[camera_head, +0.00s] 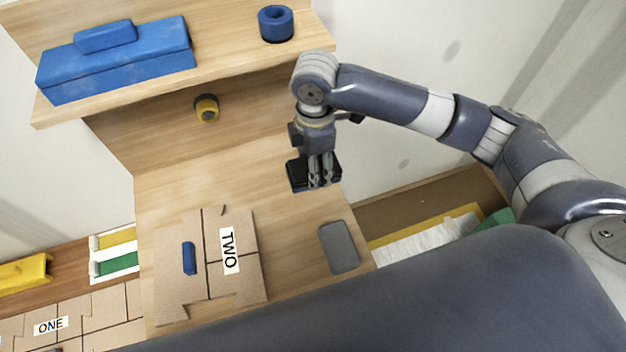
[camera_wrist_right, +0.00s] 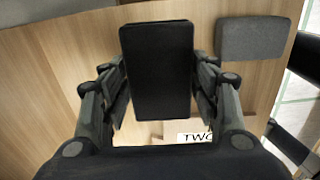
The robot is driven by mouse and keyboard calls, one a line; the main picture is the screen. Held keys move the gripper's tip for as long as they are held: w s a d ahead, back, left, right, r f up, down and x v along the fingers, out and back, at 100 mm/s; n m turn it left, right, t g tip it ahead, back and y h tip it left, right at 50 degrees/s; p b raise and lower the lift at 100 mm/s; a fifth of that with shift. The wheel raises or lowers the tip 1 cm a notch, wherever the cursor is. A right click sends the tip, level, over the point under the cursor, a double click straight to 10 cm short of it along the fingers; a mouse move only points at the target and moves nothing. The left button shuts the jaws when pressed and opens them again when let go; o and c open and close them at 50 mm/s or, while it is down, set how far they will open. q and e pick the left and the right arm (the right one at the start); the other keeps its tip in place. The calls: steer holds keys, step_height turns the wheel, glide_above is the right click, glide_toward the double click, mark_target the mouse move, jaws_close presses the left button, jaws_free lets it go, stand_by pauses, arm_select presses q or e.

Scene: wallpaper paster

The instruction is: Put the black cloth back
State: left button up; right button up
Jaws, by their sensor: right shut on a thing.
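The black cloth (camera_head: 299,174) is a dark rectangular pad held in my right gripper (camera_head: 322,180), over the wooden table (camera_head: 180,190). In the right wrist view, the black cloth (camera_wrist_right: 157,70) lies between the two fingers of my right gripper (camera_wrist_right: 158,100), which is shut on it. Whether the cloth touches the table is unclear. A grey pad (camera_head: 338,247) lies on the table's right side; it also shows in the right wrist view (camera_wrist_right: 252,38). My left gripper is not in view.
A cardboard box marked TWO (camera_head: 232,270) sits on the table, with a small blue piece (camera_head: 189,258) on it. A shelf (camera_head: 215,72) above holds a blue toolbox (camera_head: 120,62) and a blue roll (camera_head: 276,24). A bin (camera_head: 400,200) with white and yellow sheets is at right.

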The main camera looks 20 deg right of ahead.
steer(key=shift+s+r, duration=0.1)
steer(key=shift+s, duration=0.2)
steer(key=shift+f, duration=0.25)
step_height(320, 180, down, 4)
steer(key=shift+w, duration=0.1)
steer(key=shift+f, duration=0.3)
step_height(320, 180, down, 4)
steer(key=shift+f+p, duration=0.25)
steer(key=shift+p, duration=0.8)
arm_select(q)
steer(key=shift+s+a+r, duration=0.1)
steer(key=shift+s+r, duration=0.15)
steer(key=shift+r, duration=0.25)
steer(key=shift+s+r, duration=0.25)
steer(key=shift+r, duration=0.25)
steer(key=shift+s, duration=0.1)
arm_select(e)
steer(key=shift+f, duration=0.2)
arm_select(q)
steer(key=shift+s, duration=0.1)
arm_select(e)
steer(key=o, duration=1.1)
